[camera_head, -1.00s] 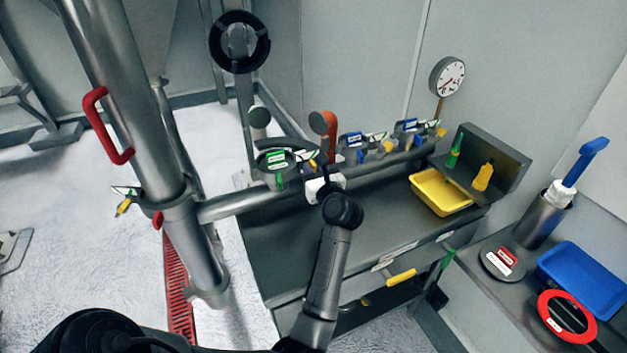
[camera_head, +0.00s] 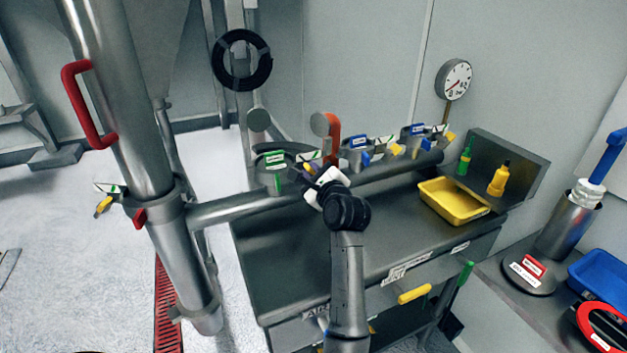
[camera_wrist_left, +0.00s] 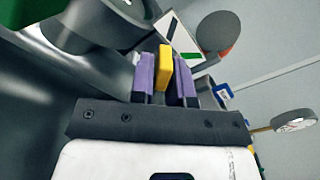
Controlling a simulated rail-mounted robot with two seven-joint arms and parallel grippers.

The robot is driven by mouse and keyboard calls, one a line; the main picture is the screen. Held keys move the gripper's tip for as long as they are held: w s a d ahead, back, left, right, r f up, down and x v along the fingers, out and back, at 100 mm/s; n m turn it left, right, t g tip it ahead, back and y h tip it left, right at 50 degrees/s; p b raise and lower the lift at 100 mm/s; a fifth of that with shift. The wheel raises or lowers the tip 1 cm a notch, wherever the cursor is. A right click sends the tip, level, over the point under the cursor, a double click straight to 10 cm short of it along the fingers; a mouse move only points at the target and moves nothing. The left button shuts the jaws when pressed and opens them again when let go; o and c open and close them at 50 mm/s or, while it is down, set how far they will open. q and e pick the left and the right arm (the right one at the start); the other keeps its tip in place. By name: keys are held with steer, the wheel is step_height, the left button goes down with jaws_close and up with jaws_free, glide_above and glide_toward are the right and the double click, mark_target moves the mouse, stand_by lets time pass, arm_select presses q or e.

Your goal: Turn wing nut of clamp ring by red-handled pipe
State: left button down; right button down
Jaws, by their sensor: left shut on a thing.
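The pipe with the red-orange handle (camera_head: 333,138) and grey round cap rises from the bench top in the head view. A clamp with a white and green tag (camera_head: 310,156) sits just left of it. My left gripper (camera_head: 308,168) is at this clamp, its fingertips partly hidden by its white body. In the left wrist view, the purple fingers (camera_wrist_left: 164,72) are shut on a yellow wing nut (camera_wrist_left: 164,60), with the white tag plate (camera_wrist_left: 171,40) just beyond. The clamp ring itself is mostly hidden. My right gripper is not in view.
A tall steel pipe with a big red handle (camera_head: 73,105) and another yellow-nut clamp (camera_head: 104,206) stands at left. Blue and yellow clamps (camera_head: 358,155) sit along the bench pipe to the right. A yellow tray (camera_head: 453,207) is on the bench; its front top is clear.

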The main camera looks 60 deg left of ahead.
arm_select(q)
steer(key=shift+n, duration=0.3)
steer(key=c, duration=1.2)
jaws_free()
steer(key=shift+s+d+b, duration=0.2)
steer(key=shift+d+b, duration=0.6)
steer(key=shift+d, duration=1.2)
steer(key=shift+s+d+b, duration=0.25)
steer(key=shift+d+b, duration=0.5)
steer(key=shift+d, duration=1.25)
steer(key=shift+s+d+b, duration=0.2)
steer(key=shift+d+b, duration=0.6)
steer(key=shift+d, duration=1.2)
